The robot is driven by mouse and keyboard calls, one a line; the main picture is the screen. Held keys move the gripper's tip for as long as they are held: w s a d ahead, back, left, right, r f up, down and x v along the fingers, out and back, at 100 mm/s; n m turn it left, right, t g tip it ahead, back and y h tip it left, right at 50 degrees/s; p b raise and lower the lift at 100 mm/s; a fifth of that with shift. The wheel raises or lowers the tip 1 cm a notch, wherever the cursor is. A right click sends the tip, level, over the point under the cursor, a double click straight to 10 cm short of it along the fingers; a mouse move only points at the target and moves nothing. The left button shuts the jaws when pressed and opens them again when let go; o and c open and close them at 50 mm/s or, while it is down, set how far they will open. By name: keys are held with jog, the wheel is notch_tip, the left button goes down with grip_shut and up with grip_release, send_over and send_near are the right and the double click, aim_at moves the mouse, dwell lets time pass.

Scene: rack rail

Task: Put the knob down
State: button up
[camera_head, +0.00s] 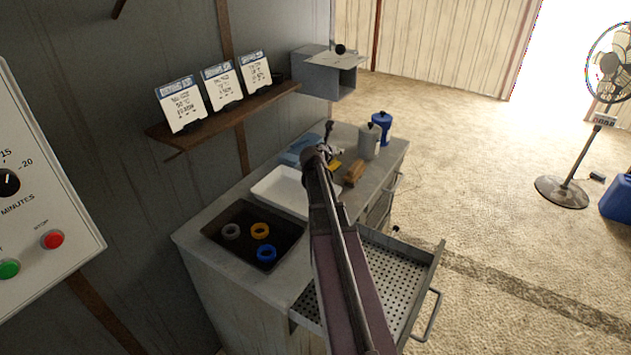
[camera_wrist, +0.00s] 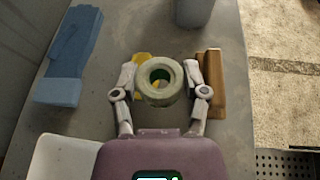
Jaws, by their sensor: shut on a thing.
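My gripper (camera_wrist: 161,88) is shut on the knob (camera_wrist: 148,97), a thick, pale grey-green round piece with a hole through its middle. The fingers press on its left and right sides. In the head view my gripper (camera_head: 328,150) is over the far part of the grey bench top (camera_head: 195,235); my arm and fingers largely hide the knob there. I cannot tell the knob's height above the bench.
A white tray (camera_head: 262,190) and a black tray (camera_head: 222,244) with grey, yellow and blue rings stand nearer on the bench. A grey canister (camera_head: 369,142) and a blue one (camera_head: 382,126) stand at the far end. A perforated drawer (camera_head: 388,268) sticks out at right.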

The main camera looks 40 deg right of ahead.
jog(key=w+d+m+g+h, duration=0.1)
jog(key=w+d+m+g, duration=0.2)
jog(key=w+d, duration=0.6)
jog(key=w, duration=0.4)
jog(key=shift+d+f+g+h, duration=0.25)
jog(key=shift+d+g+h, duration=0.05)
jog(key=shift+d, duration=0.1)
jog(key=shift+w+f+b, duration=0.1)
jog(key=shift+b, duration=0.2)
notch_tip(320, 180, down, 6)
jog(key=b, duration=0.6)
jog(key=shift+f, duration=0.15)
jog(key=shift+f+b, duration=1.8)
jog(key=shift+b, duration=0.15)
jog(key=shift+f, duration=0.15)
jog(key=o, duration=0.9)
jog(key=shift+r, duration=0.2)
